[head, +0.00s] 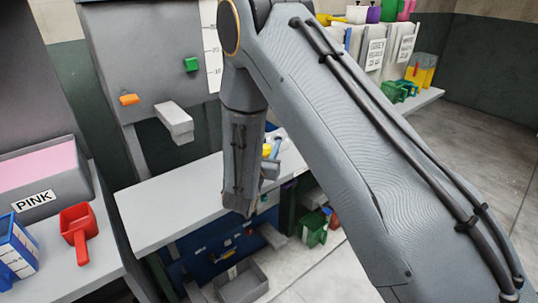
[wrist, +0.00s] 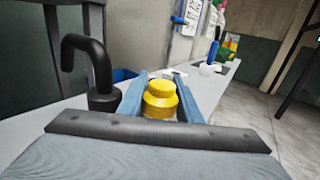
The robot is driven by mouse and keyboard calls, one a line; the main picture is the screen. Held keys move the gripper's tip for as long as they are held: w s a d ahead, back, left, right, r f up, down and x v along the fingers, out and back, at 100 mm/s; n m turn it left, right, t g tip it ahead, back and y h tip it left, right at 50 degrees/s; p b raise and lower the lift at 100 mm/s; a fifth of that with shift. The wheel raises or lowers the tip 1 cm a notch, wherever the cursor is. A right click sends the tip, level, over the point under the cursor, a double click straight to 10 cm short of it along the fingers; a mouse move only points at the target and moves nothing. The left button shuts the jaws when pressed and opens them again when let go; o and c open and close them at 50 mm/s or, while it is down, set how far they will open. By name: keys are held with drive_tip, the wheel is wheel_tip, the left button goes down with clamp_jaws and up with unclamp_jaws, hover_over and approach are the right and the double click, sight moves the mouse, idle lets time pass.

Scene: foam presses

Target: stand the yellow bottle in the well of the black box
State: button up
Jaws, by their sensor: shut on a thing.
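The yellow bottle (wrist: 160,100) stands out between the two blue fingers of my gripper (wrist: 160,78) in the wrist view. The fingers are shut on it, one on each side, with its round cap upward. In the head view a small yellow patch of the bottle (head: 266,150) shows beside my wrist, over the grey bench, and most of it is hidden by my arm. I cannot make out the black box or its well in either view. I cannot tell whether the bottle touches the bench.
A black bent pipe on a round base (wrist: 104,95) stands close left of my gripper. The grey bench (head: 165,215) has bare room at left. A red scoop (head: 78,230) and blue-white carton (head: 16,250) lie on the nearer counter. Green bins (head: 314,228) stand below.

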drive_tip(key=shift+f+p, duration=0.4)
drive_tip(key=shift+f, duration=1.5)
drive_tip(key=shift+f, duration=0.2)
drive_tip(key=o, duration=0.8)
drive_tip(key=shift+d+r, duration=0.1)
drive_tip(key=shift+r, duration=0.1)
